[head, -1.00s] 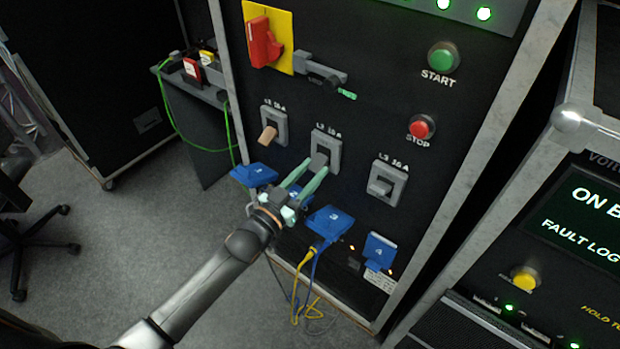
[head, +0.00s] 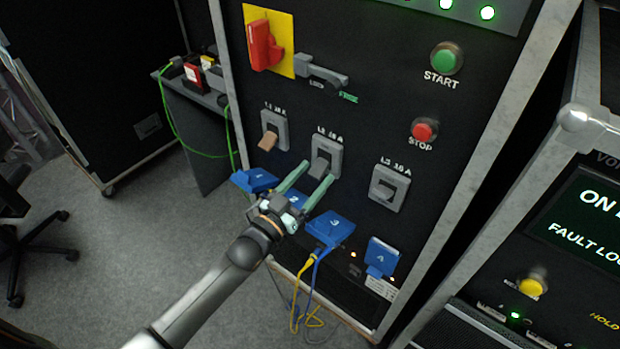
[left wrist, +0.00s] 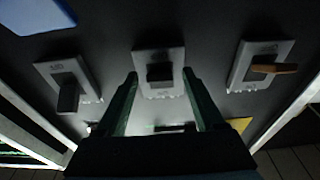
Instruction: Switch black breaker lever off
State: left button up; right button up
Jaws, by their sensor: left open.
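Three breakers sit in a row on the black panel. The left one, L1 (head: 274,131), has a tan lever. The middle one, L2 (head: 326,155), has a dark grey to black lever (head: 319,166). The right one, L3 (head: 389,188), has a grey lever. My left gripper (head: 318,172) is open, its green fingers just below the L2 lever. In the left wrist view, the fingers (left wrist: 160,78) stand either side of the dark L2 lever (left wrist: 160,72), with gaps at both sides. Whether the fingertips reach past it is unclear. My right gripper is out of view.
Blue numbered connectors (head: 331,228) stick out below the breakers, close to my left gripper and forearm. A red rotary switch (head: 263,45) on a yellow plate sits above. Green START (head: 446,58) and red STOP (head: 424,131) buttons are at the right.

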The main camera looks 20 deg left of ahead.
pick_arm(q)
jog(key=v, duration=1.2)
jog(key=shift+s+b, duration=0.25)
jog(key=shift+b, duration=0.05)
jog(key=shift+a, duration=0.1)
jog(key=s+d+f+n+g+y+p, duration=0.2)
jog(key=s+d+f+g+y+p, duration=0.1)
jog(key=s+f+g, duration=0.6)
jog(key=s+f+y+p, duration=0.1)
jog(key=s+f, duration=0.3)
jog(key=f, duration=0.2)
jog(key=shift+s+g+y+p, duration=0.3)
